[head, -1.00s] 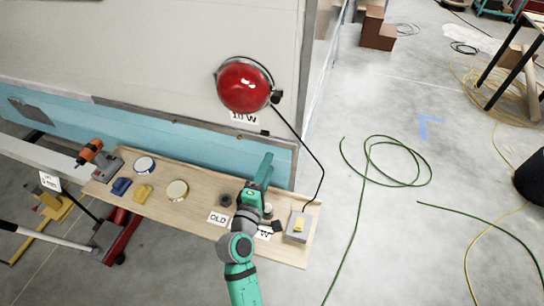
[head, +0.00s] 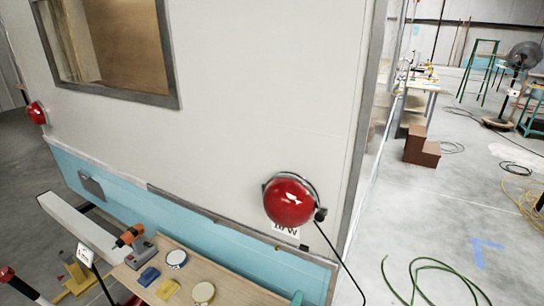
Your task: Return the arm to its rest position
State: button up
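Only a small teal tip of my arm (head: 297,298) shows, at the bottom edge of the head view, by the right part of the wooden bench board (head: 225,273). The rest of my arm is below the picture. My gripper's fingers are not visible, so I cannot see whether they are open or hold anything.
A red round lamp (head: 289,202) is on the camper wall (head: 240,130), above the board. An orange-and-grey drill (head: 133,240), a blue block (head: 149,276), a yellow block (head: 167,289) and round tins (head: 176,259) are on the board. Green hose (head: 425,262) lies on the floor at right.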

jog(key=s+a+f+m+y, duration=0.25)
jog(key=s+a+f, duration=0.2)
jog(key=s, duration=0.45)
jog(key=s+a+f+m+y, duration=0.25)
jog(key=s+f+y, duration=0.2)
jog(key=s, duration=0.45)
jog(key=s+r+m, duration=0.2)
jog(key=s+m, duration=0.1)
jog(key=s, duration=0.5)
jog(key=s+r+m, duration=0.3)
jog(key=s+m, duration=0.1)
jog(key=s, duration=0.4)
jog(key=shift+s, duration=0.3)
jog(key=shift+d, duration=0.1)
jog(key=shift+c, duration=0.3)
